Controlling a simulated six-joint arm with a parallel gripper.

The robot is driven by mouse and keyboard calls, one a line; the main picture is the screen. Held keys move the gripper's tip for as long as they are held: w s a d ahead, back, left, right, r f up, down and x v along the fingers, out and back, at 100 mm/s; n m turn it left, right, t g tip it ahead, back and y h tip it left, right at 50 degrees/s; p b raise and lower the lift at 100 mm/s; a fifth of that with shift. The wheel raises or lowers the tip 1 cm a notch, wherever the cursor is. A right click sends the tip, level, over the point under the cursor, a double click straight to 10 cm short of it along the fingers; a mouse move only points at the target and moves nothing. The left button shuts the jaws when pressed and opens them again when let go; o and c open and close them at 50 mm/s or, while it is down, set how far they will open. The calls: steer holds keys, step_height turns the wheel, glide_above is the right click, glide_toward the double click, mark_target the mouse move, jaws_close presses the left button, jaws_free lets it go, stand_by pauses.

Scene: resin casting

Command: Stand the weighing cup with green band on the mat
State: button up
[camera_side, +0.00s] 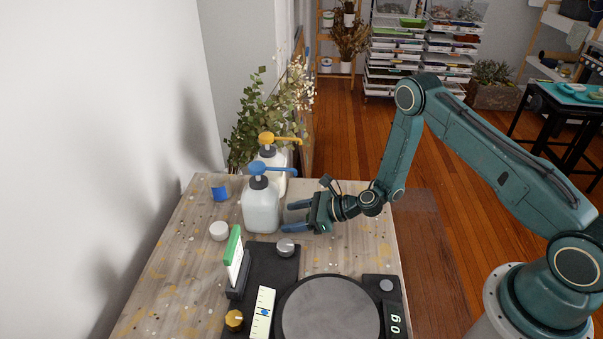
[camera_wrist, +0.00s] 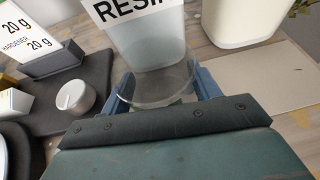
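My gripper (camera_side: 298,216) is level above the table, in front of the resin bottle, with its two blue fingers apart. In the wrist view a clear round cup shape (camera_wrist: 157,98) lies between the fingertips of my gripper (camera_wrist: 166,84), spanning nearly from one to the other. In the side view the cup is not discernible. A pale flat rectangle (camera_wrist: 275,78), possibly the mat, lies on the table at the right of the wrist view.
The blue-pump resin bottle (camera_side: 261,207) stands just beyond my fingers, with an orange-pump bottle (camera_side: 271,160) behind. A blue-banded cup (camera_side: 220,188) and a white round piece (camera_side: 219,231) stand left. The scale (camera_side: 330,312), silver knob (camera_side: 285,247) and green-topped card (camera_side: 235,258) are nearer the camera.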

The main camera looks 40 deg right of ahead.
steer(key=o, duration=0.3)
steer(key=shift+o, duration=0.2)
steer(key=shift+r, duration=0.1)
steer(key=v, duration=1.2)
steer(key=shift+r, duration=0.1)
stand_by(0.4)
